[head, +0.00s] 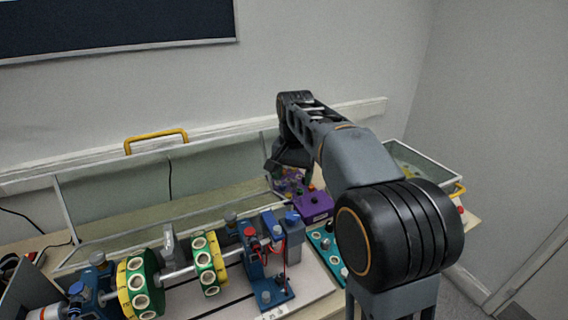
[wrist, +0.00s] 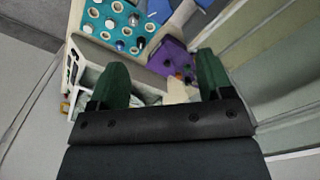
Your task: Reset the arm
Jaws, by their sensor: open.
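My arm reaches from the lower right of the head view up and back over the bench. My gripper points down at the back, and the arm hides most of it there. In the wrist view my gripper (wrist: 158,82) shows two dark green fingers spread apart, with nothing between them. Beyond the fingertips are a purple box (wrist: 172,58) and a teal tray (wrist: 122,22) with round holes and small metal parts. The purple box (head: 314,206) also shows in the head view, just right of and below the gripper.
A rig with two green and yellow discs (head: 208,264) on a shaft stands at front left. A blue stand (head: 262,262) is at its right end. A clear panel (head: 110,205) with a yellow handle (head: 156,140) stands behind. The teal tray (head: 326,248) lies beside my arm.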

